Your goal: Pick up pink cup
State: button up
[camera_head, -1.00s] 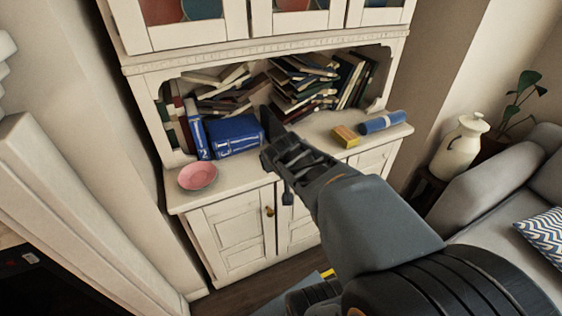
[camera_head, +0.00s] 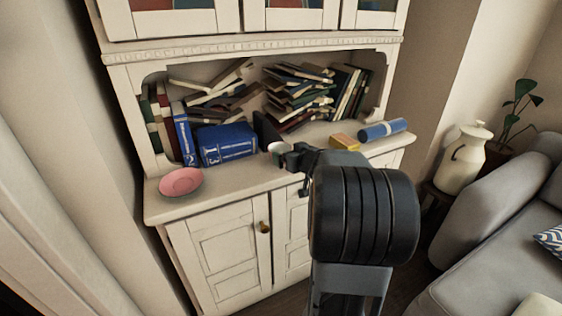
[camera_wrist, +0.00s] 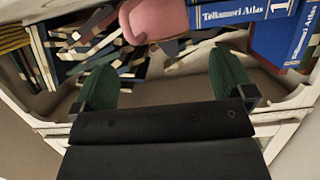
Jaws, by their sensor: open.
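A pink object (camera_wrist: 160,18), cut off by the top edge of the wrist view, lies beyond the fingertips and roughly between them in that picture. It looks like the pink cup, but its full shape is not shown. I do not make out this cup in the head view, where my arm covers part of the counter. My gripper (camera_wrist: 170,85) is open with nothing between its green-padded fingers. In the head view my gripper (camera_head: 278,150) is over the cabinet counter, right of the blue atlas books (camera_head: 228,143).
A shallow pink dish (camera_head: 180,182) sits at the counter's left end. Piled books (camera_head: 300,92) fill the shelf behind. A yellow box (camera_head: 344,141) and a blue roll (camera_head: 383,129) lie to the right. A white jug (camera_head: 462,160) and grey sofa (camera_head: 480,225) stand further right.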

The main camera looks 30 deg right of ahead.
jog(key=b, duration=0.2)
send_near(275, 147)
jog(key=x, duration=0.3)
jog(key=shift+d+f, duration=0.1)
jog(key=shift+f, duration=0.15)
jog(key=shift+w+d, duration=0.1)
jog(key=shift+w, duration=0.45)
jog(key=c, duration=1)
jog(key=shift+c, duration=0.2)
